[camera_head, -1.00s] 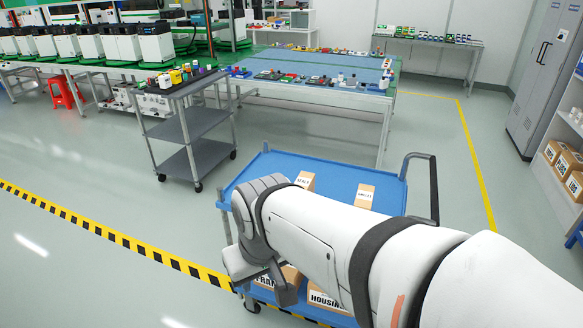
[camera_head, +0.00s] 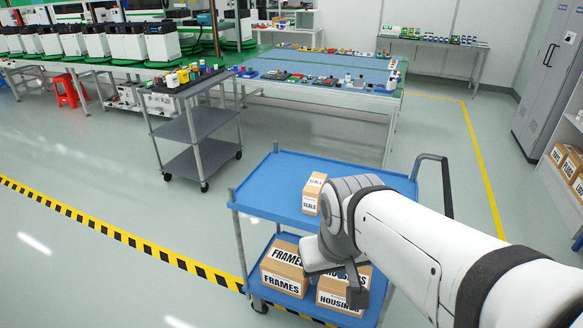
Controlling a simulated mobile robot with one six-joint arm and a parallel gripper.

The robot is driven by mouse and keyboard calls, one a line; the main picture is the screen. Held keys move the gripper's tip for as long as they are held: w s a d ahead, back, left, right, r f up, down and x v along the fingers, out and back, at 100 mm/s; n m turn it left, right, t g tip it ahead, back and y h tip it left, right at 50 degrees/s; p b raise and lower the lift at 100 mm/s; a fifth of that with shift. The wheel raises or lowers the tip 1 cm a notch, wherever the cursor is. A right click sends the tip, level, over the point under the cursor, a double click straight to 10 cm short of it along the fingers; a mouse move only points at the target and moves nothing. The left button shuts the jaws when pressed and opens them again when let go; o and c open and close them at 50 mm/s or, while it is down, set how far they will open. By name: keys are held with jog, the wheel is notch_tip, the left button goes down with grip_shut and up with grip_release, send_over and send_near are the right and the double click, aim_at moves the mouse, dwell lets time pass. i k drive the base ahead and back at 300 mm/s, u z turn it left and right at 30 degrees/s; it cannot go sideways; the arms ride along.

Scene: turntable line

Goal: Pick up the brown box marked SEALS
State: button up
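The brown box marked SEALS (camera_head: 312,194) stands upright on the blue top shelf (camera_head: 262,184) of a cart, with its label on the top and front. My gripper (camera_head: 350,284) is in front of the cart, to the right of and lower in the picture than the SEALS box, and apart from it. The wrist lies close to the box's right edge in the picture. The gripper's fingers are mostly turned away or hidden, so I cannot see whether they are open or shut.
A FRAMES box (camera_head: 283,269) and a HOUSINGS box (camera_head: 341,294) sit on the cart's lower shelf, partly behind my gripper. The cart has a dark handle (camera_head: 447,185) at right. A grey trolley (camera_head: 196,124) stands behind left. Floor at left is clear.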

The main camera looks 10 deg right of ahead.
aim_at(312, 192)
jog(key=u, duration=0.05)
jog(key=i, duration=1)
jog(key=z, duration=0.05)
